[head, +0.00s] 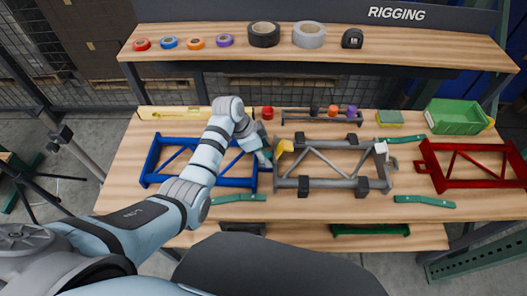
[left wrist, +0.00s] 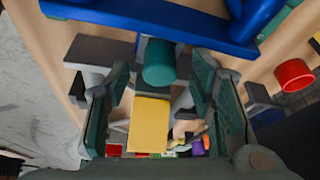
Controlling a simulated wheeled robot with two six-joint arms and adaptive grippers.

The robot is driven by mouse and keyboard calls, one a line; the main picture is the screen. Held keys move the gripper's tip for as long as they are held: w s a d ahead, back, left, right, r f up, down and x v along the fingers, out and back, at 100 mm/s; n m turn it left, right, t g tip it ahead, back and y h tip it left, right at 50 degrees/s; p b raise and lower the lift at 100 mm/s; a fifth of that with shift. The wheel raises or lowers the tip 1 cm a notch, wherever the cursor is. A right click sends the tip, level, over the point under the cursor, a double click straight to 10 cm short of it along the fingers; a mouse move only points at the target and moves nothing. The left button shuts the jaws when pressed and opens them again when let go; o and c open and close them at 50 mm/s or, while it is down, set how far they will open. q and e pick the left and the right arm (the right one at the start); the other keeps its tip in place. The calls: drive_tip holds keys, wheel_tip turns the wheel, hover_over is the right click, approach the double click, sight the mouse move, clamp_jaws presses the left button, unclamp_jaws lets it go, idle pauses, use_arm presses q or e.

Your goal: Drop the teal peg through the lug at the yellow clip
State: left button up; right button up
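The yellow clip (head: 285,147) sits at the upper left corner of the grey frame (head: 325,184). It also shows in the left wrist view (left wrist: 148,125), between my left fingers. The teal peg (left wrist: 160,62) shows in the left wrist view beside the yellow clip, close to grey frame parts. My left gripper (head: 267,157) is at the grey frame's left end, beside the clip. In the left wrist view its fingers (left wrist: 160,88) stand apart, with gaps on both sides of the peg. The lug is mostly hidden; I cannot tell how deep the peg sits. My right gripper is out of view.
A blue frame (head: 157,160) lies left and a red frame (head: 480,184) right. Behind are a red peg (head: 267,113), a rack (head: 300,120) with pegs, and a green bin (head: 455,118). Teal straps (head: 425,202) lie in front. A shelf (head: 400,50) with tape rolls spans the back.

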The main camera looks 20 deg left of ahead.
use_arm(q)
drive_tip(key=v, duration=1.2)
drive_tip(key=s+a+f+n+y, duration=0.1)
drive_tip(key=s+f+n, duration=0.1)
drive_tip(key=s+f, duration=0.1)
drive_tip(key=s+a+f+n, duration=0.1)
drive_tip(key=s+f+n, duration=0.1)
drive_tip(key=s+f, duration=0.2)
drive_tip(key=s+a+f+n+y, duration=0.1)
drive_tip(key=s+f+n, duration=0.1)
drive_tip(key=s+f, duration=0.2)
drive_tip(key=shift+s+a+t+y, duration=0.15)
drive_tip(key=shift+s+t+y, duration=0.15)
drive_tip(key=shift+s, duration=0.8)
drive_tip(key=s+a+n+t+y, duration=0.1)
drive_tip(key=s+a+n, duration=0.15)
drive_tip(key=s, duration=0.45)
drive_tip(key=s+a+n+y, duration=0.1)
drive_tip(key=s+n, duration=0.2)
drive_tip(key=s, duration=0.5)
wheel_tip(320, 180, down, 12)
drive_tip(key=g, duration=0.1)
drive_tip(key=s+a+f+g, duration=0.1)
drive_tip(key=s+a+f, duration=0.1)
drive_tip(key=s+f, duration=1.3)
wheel_tip(320, 180, down, 5)
drive_tip(key=shift+r+g, duration=0.1)
drive_tip(key=shift+g, duration=0.2)
